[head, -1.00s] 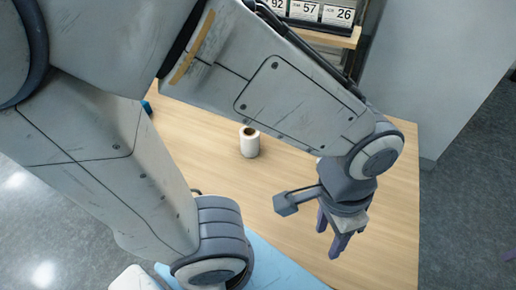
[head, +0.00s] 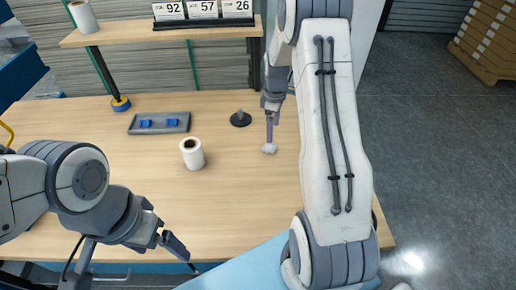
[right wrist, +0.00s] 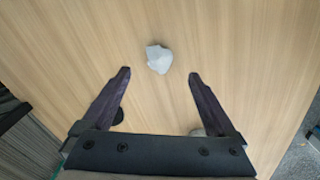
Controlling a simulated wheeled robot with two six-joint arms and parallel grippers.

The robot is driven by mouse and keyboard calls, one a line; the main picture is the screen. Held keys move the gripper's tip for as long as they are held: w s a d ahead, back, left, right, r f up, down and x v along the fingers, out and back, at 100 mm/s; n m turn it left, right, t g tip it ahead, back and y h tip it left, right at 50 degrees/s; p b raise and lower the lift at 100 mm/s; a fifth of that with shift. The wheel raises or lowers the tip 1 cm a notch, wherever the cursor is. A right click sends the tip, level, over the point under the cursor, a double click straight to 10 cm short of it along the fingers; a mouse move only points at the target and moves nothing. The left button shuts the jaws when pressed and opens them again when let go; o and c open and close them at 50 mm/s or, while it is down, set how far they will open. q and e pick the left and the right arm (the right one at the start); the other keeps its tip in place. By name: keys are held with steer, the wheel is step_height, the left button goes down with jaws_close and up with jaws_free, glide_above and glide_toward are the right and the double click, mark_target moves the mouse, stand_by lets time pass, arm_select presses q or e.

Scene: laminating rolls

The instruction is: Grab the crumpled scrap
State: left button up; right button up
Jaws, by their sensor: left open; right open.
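The crumpled scrap (head: 269,148) is a small whitish lump on the wooden table, right of the white roll. In the right wrist view, the scrap (right wrist: 159,59) lies just beyond the fingertips, about centred between them. My right gripper (head: 271,126) points down over the scrap in the head view; its open fingers (right wrist: 159,73) hold nothing. My left gripper (head: 176,243) is open and empty over the table's front left part, well away from the scrap.
A white roll (head: 192,153) stands mid-table. Behind are a black knob-like piece on a round base (head: 240,118), a grey tray with blue pieces (head: 160,123) and a shelf (head: 150,33) with number cards. Bare table surrounds the scrap.

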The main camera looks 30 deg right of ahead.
mark_target(270, 145)
step_height(270, 145, down, 3)
steer(key=shift+f, duration=0.1)
steer(key=f, duration=0.1)
steer(key=f+p, duration=0.1)
steer(key=f, duration=0.2)
steer(key=shift+w+a+p, duration=0.2)
steer(key=shift+w+p, duration=0.1)
steer(key=shift+f, duration=0.65)
steer(key=c, duration=1.4)
